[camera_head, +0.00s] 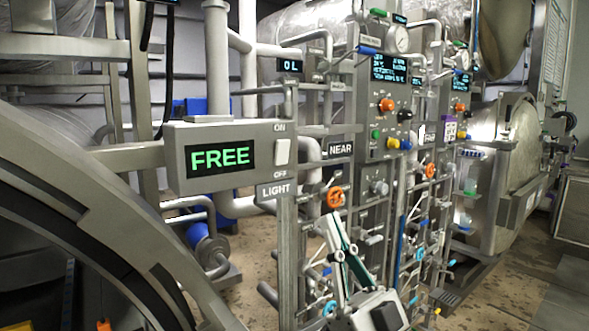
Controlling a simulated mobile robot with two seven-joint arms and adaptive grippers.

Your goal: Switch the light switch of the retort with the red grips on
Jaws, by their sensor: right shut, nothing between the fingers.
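A white rocker light switch (282,151) sits on the right end of a grey box (225,130), between the labels ON above and OFF below. A LIGHT plate (275,190) is under it. Which way the rocker is tipped is too small to tell. The box display (219,158) reads FREE in green. My right gripper (332,222) is shut and empty, pointing up, below and right of the switch and apart from it. The large round grey retort rim (75,225) is at the left. No red grips clearly show on it. My left gripper is out of view.
Behind my right gripper stand pipes and valves with orange handwheels (335,197). A control panel (388,105) with knobs and a gauge is further right, by a NEAR sign (341,149). Another retort (515,160) is at the far right. Some floor (520,270) is clear at lower right.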

